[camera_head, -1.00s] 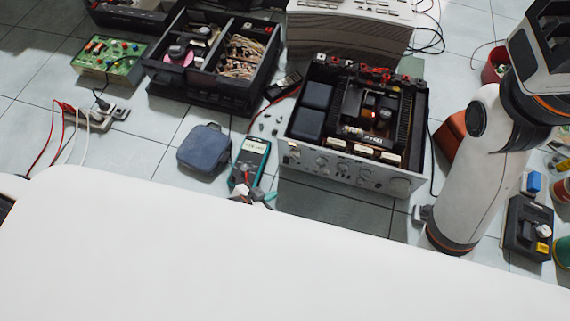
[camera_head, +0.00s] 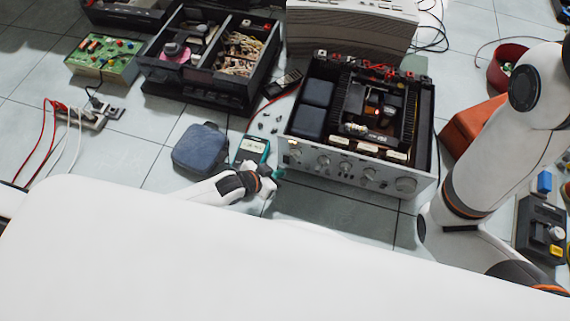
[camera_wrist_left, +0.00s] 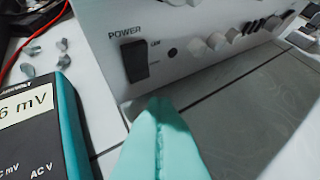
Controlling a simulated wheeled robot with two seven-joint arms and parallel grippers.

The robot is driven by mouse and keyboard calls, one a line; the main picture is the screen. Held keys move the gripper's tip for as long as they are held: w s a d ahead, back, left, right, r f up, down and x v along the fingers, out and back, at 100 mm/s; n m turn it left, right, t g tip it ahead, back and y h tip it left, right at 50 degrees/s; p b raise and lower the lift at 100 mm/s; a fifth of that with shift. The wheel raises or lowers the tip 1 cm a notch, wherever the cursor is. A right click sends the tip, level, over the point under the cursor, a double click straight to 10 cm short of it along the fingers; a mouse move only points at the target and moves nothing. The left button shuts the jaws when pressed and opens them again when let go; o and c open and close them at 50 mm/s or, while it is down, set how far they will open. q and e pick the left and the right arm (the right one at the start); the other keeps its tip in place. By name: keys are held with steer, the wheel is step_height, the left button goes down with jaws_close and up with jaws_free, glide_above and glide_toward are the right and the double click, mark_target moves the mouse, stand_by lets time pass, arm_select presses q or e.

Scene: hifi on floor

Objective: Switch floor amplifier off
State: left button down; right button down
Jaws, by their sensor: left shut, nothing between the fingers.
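The floor amplifier (camera_head: 330,166) stands on the tiles with its top open and its silver front panel towards me. In the left wrist view, its black POWER rocker switch (camera_wrist_left: 134,60) is on the left part of the front panel (camera_wrist_left: 100,18); I cannot tell which way it is tipped. My left gripper (camera_head: 277,174) is shut and empty, just in front of the panel's left end. Its teal fingertips (camera_wrist_left: 160,125) are below and slightly right of the switch, apparently apart from it. My right arm shows at the right, but its gripper is out of view.
A multimeter (camera_head: 250,151) lies left of the amplifier, close to my left gripper. A blue pouch (camera_head: 200,149) lies beside it. A black parts box (camera_head: 205,88) stands behind. An orange object (camera_head: 467,130) is right of the amplifier. Tiles in front of the amplifier are clear.

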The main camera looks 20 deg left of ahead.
mark_target(286, 160)
arm_select(q)
steer(key=shift+w, duration=0.65)
stand_by(1.6)
steer(key=shift+w, duration=0.4)
steer(key=shift+w+f, duration=0.1)
steer(key=shift+w, duration=0.2)
stand_by(0.4)
stand_by(0.3)
